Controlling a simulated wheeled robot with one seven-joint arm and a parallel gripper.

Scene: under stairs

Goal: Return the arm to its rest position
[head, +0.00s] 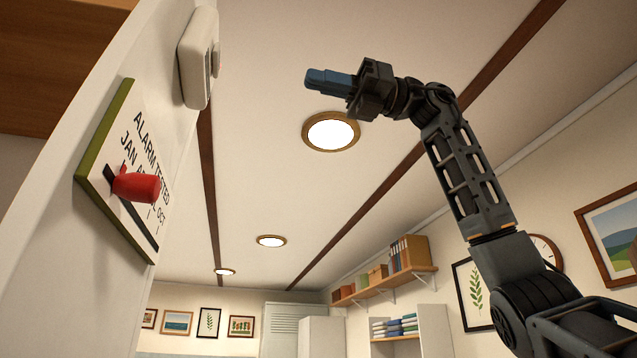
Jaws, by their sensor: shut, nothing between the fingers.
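My gripper (309,80) is raised in the upper middle of the head view, with the ceiling behind it. Its bluish fingers are shut and empty, and they point left. My arm (466,180) comes up from the lower right and bends at the top toward the left. The gripper is apart from everything, with a gap between it and the wall panel at left.
At left, a white wall (60,235) carries a sign (140,130) reading "ALARM TESTED" with a red slider knob (137,187), and a white box (196,60) above. A shelf (385,287), a clock (546,250) and pictures are farther back. Open air surrounds the gripper.

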